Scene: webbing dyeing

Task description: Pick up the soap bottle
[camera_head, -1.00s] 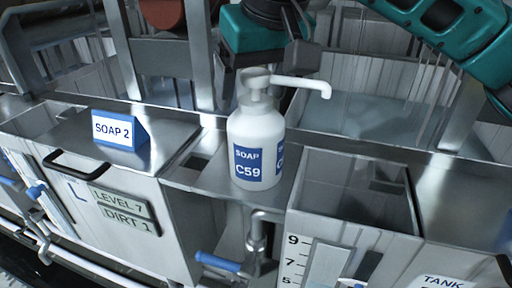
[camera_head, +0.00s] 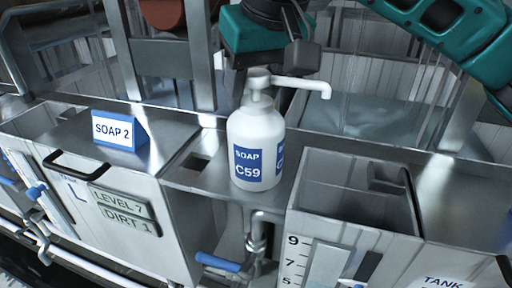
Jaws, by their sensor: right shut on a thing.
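The soap bottle (camera_head: 257,140) is white with a long pump spout pointing right and blue labels reading "SOAP C59". It is upright on the metal ledge in the middle of the head view; I cannot tell whether its base touches the ledge. My right gripper (camera_head: 268,88) comes from above and behind, and is shut on the bottle near its neck. The bottle hides most of the fingers. My left gripper does not show.
A blue "SOAP 2" sign (camera_head: 118,130) stands on the ledge at left. An open metal bin (camera_head: 350,165) lies right of the bottle. A blue-handled valve (camera_head: 218,262) and pipe are below. Tanks with metal posts stand behind.

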